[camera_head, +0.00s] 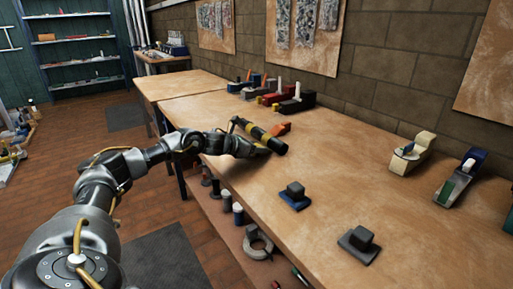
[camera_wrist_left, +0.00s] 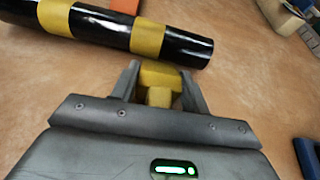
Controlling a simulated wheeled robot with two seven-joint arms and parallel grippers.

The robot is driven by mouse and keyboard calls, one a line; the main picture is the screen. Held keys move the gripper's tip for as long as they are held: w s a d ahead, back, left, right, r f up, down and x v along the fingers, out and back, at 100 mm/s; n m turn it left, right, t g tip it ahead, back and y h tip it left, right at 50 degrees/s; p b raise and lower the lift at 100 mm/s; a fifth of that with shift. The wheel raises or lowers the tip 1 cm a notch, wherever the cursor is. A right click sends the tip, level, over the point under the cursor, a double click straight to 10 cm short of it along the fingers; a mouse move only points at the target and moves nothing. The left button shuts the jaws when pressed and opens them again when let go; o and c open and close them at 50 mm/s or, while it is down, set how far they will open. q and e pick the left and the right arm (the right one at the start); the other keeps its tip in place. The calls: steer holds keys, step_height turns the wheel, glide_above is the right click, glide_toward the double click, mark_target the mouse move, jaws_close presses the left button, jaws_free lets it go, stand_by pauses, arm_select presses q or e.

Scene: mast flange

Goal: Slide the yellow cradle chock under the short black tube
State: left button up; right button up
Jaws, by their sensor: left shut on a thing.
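The short black tube (camera_head: 259,134) with yellow bands lies on the workbench in the head view. It crosses the top of the left wrist view (camera_wrist_left: 112,29). My left gripper (camera_head: 257,148) is beside the tube, low over the bench. In the left wrist view, my left gripper (camera_wrist_left: 157,85) is shut on the yellow cradle chock (camera_wrist_left: 158,76). The chock's far end is close to the tube's near side, by its right end; I cannot tell whether they touch. The chock is not discernible in the head view. My right gripper is not in view.
An orange block (camera_head: 280,129) is on the tube's far side. Dark blocks on blue (camera_head: 294,195) and grey (camera_head: 359,244) bases stand nearer on the bench. Tape dispensers (camera_head: 411,154) stand at the right. Several clamp-like tools (camera_head: 297,101) stand behind. The bench middle is clear.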

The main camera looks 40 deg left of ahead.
arm_select(q)
steer(key=shift+w+r, duration=0.1)
steer(key=shift+w, duration=0.15)
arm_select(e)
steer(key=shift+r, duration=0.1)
arm_select(q)
steer(key=o, duration=1.1)
steer(key=shift+d, duration=0.1)
steer(key=v, duration=0.4)
steer(key=shift+s, duration=0.15)
steer(key=v, duration=0.5)
steer(key=shift+s+a, duration=0.2)
steer(key=shift+s, duration=0.05)
steer(key=shift+s+r+b, duration=0.2)
steer(key=shift+s+b, duration=0.1)
steer(key=shift+s, duration=0.1)
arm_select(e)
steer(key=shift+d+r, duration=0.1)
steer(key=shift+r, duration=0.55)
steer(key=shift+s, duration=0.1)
